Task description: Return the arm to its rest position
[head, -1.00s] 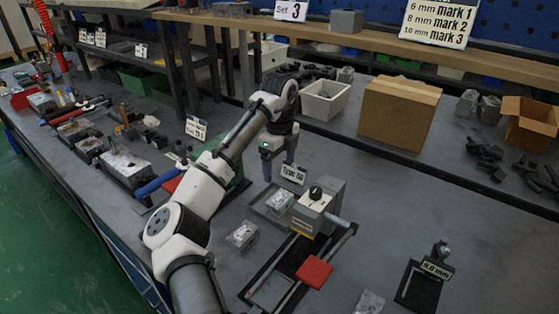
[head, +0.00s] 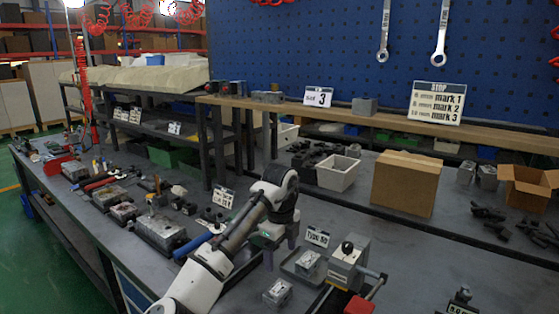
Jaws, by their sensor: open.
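My arm, white with dark joints, reaches from the bottom of the head view up over the grey workbench (head: 225,297). My gripper (head: 280,256) hangs from its end, fingers pointing down, just left of the "Type 50" sign (head: 317,237). It is open and I see nothing held in it. A valve block (head: 307,264) on a dark tray lies to the right of the fingers. Another valve block (head: 278,292) lies in front of it on the bench. How far the fingertips are above the bench is hard to tell.
A grey fixture with a black knob (head: 347,262) and a red pad (head: 358,305) stand right of my gripper. Tools and metal blocks (head: 160,235) line the left bench. A cardboard box (head: 405,183) and white bin (head: 338,172) stand behind. The bench's right middle is mostly clear.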

